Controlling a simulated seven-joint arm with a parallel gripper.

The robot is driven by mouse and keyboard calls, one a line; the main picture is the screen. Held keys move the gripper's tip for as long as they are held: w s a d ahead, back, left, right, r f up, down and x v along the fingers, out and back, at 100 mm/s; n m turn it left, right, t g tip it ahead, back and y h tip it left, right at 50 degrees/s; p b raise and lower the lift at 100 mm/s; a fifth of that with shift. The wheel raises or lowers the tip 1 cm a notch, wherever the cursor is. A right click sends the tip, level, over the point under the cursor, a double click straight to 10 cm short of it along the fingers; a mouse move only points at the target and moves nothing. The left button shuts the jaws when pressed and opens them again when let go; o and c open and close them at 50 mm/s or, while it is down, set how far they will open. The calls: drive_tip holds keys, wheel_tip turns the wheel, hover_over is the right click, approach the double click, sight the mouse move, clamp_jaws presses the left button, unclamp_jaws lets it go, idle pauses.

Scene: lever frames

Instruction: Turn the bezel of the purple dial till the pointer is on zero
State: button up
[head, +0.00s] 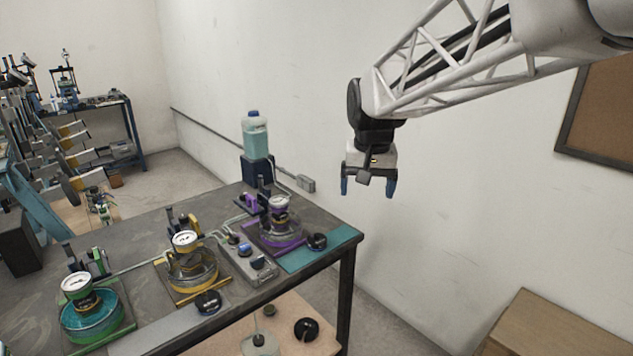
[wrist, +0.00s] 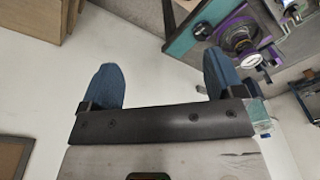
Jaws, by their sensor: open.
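The purple dial (head: 279,203) is a small round white-faced gauge on top of the purple-based fixture (head: 285,243) at the right end of the table. Its pointer is too small to read in either view. In the wrist view the dial (wrist: 250,60) shows at the upper right, beyond the right fingertip. My gripper (head: 368,188) is open and empty, in the air to the right of the table and above it, well apart from the dial. Its two blue fingers also show in the wrist view (wrist: 165,75), with bare floor or wall between them.
A yellow-based fixture (head: 187,290) and a green-based fixture (head: 110,335) with similar dials stand to the left. A grey control box (head: 245,262) with knobs lies between yellow and purple. A bottle of teal liquid (head: 255,137) stands behind. A wooden box (head: 560,325) is at lower right.

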drive_tip(key=w+a+f, duration=0.3)
drive_tip(key=w+a, duration=0.8)
drive_tip(key=w, duration=0.2)
drive_tip(key=g, duration=0.1)
hover_over(279, 200)
wheel_tip(279, 200, down, 5)
drive_tip(key=shift+w+f, duration=0.1)
drive_tip(key=shift+w, duration=0.05)
drive_tip(key=shift+f, duration=3.85)
drive_tip(key=c, duration=0.9)
